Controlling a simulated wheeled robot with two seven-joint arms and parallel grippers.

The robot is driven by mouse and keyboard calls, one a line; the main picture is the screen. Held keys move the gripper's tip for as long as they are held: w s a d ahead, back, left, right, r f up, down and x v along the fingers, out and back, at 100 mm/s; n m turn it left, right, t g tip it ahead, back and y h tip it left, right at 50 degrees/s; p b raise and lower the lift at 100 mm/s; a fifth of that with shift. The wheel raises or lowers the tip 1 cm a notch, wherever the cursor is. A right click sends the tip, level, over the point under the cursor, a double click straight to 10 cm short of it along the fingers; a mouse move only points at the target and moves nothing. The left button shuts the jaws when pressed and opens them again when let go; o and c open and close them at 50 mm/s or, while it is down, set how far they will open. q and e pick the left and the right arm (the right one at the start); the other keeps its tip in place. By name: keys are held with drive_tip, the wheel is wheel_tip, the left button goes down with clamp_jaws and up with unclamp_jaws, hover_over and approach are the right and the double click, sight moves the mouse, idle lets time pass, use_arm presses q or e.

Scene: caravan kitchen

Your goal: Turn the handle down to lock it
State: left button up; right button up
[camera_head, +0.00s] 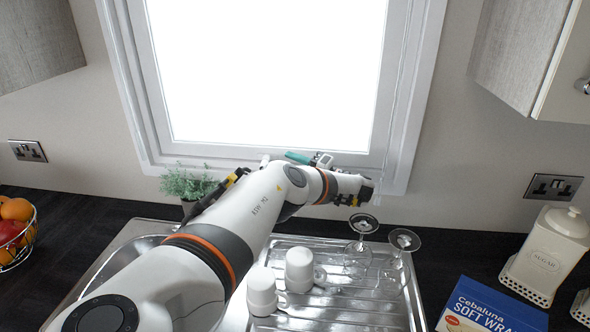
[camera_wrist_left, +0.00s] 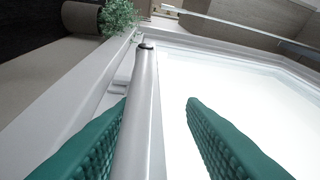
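The window handle is a slim light-grey bar (camera_wrist_left: 145,110) with a dark round end cap in the left wrist view. It lies between the two teal, ribbed fingers of my left gripper (camera_wrist_left: 157,101), nearer the left finger and overlapping it in the picture. A clear gap shows on the right side. The fingers stand apart. In the head view, my left gripper (camera_head: 300,158) is at the lower edge of the window frame (camera_head: 250,158), mostly hidden by my wrist. A small white piece at the sill may be the handle. My right gripper is out of view.
A potted plant (camera_head: 187,184) stands left of my forearm. Below are the metal sink drainer (camera_head: 345,308) with white cups (camera_head: 300,268) and upturned glasses (camera_head: 404,240). A fruit basket (camera_head: 14,235), a blue box (camera_head: 490,308) and a sugar jar (camera_head: 545,255) flank it.

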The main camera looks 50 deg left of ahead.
use_arm(q)
wheel_tip(320, 180, up, 8)
drive_tip(key=b, duration=0.1)
drive_tip(key=shift+w, duration=0.15)
drive_tip(key=shift+r, duration=0.1)
